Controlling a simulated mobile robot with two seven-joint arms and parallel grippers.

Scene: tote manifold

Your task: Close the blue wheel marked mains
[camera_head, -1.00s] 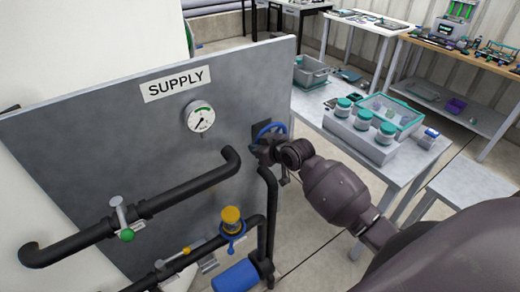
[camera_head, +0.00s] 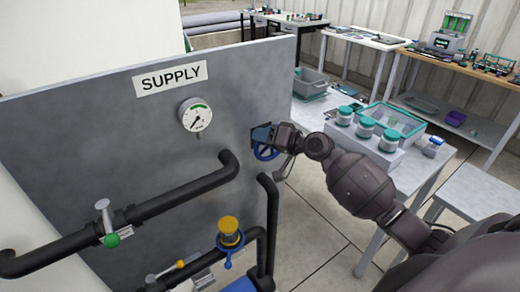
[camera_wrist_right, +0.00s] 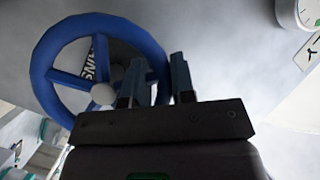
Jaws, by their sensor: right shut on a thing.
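The blue wheel (camera_head: 266,155) is on the right part of the grey panel, partly covered by my right gripper (camera_head: 268,139) in the head view. In the right wrist view the wheel (camera_wrist_right: 46,72) shows its round rim, spokes and pale hub. Part of a label, with letters like "NS", shows behind the spokes; the rest is hidden. My right gripper (camera_wrist_right: 155,78) is shut on the wheel's rim, with one finger on each side of it. My left gripper is not in view.
The grey panel (camera_head: 75,130) carries a SUPPLY sign (camera_head: 170,77), a gauge (camera_head: 195,115), black pipes (camera_head: 165,205), a green-knobbed valve (camera_head: 110,240) and a yellow-topped valve (camera_head: 229,228). A table (camera_head: 413,172) with several teal-lidded jars stands at right, near my right arm.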

